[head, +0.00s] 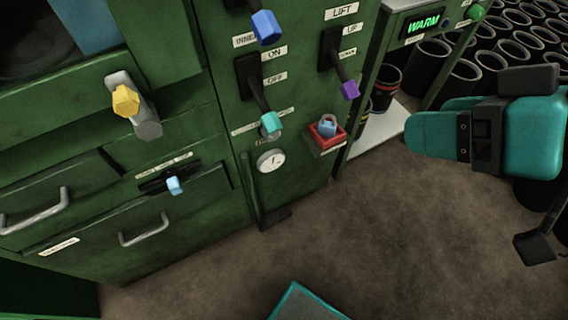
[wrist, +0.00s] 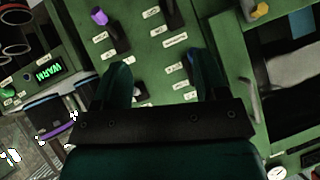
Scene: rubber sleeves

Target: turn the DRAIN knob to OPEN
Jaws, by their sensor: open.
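In the head view, a teal grip (head: 271,122) hangs at the end of the ON/OFF lever. Behind it, a small grey fitting (head: 265,133) sits between two small labels, above a round gauge (head: 270,161). It may be the DRAIN knob, but it is mostly hidden and the labels are too small to read, so its setting cannot be told. My gripper (head: 418,120) is open and empty, to the right of the panel and well apart from it, its teal fingers pointing left. In the wrist view, my open gripper (wrist: 163,78) faces the labelled lever panel; I cannot make out the fitting there.
Near the fitting are a blue-tipped lever (head: 265,25), a purple-tipped LIFT lever (head: 349,90) and a red tray (head: 327,133) holding a blue padlock-like object. A yellow knob (head: 126,100) juts out at left. Black sleeves (head: 460,80) stand at right. Open floor lies in front.

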